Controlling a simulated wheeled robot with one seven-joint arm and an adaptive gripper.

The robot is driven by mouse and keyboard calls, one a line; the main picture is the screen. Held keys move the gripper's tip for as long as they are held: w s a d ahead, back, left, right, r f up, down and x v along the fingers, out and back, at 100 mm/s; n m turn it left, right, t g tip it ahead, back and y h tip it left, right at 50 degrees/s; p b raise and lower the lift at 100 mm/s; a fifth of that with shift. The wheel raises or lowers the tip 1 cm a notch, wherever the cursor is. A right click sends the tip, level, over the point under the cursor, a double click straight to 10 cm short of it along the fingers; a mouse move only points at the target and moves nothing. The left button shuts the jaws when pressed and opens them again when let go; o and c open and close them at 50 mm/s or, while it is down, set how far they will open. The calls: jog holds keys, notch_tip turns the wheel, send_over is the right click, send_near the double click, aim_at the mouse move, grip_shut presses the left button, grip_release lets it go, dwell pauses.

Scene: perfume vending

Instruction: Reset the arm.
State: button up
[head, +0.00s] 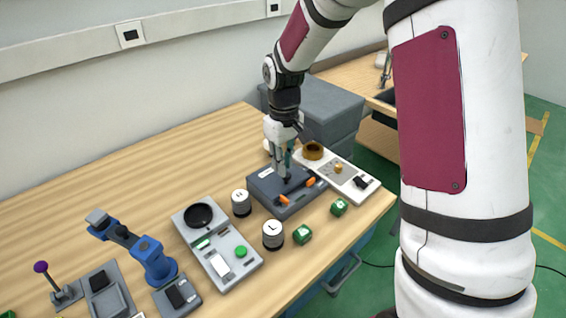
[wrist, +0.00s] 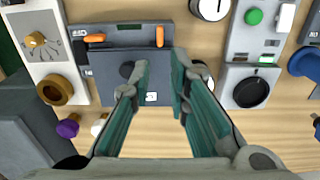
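My gripper (head: 286,170) points down over a dark grey panel (head: 265,183) with orange handles, near the back right of the wooden table. In the wrist view my gripper (wrist: 160,66) has its two green-sided fingers apart, with a clear gap and nothing held between them. The dark panel (wrist: 110,80) lies beneath and beyond the fingertips. I cannot tell whether the fingertips touch the panel.
A white panel (head: 357,190) with a brown ring (head: 313,150) lies to the right. Striped cylinders (head: 273,235), green cubes (head: 303,235), a grey panel (head: 240,268) and a blue model arm (head: 153,262) stand left and in front. A grey box (head: 335,105) is behind.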

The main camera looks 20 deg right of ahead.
jog(key=s+r+m+t, duration=0.3)
jog(key=s+r+t, duration=0.1)
jog(key=s+r, duration=1.35)
jog(key=s+r+m+t, duration=0.1)
jog(key=s+r, duration=0.2)
jog(key=s, duration=0.5)
jog(key=shift+r+t, duration=0.3)
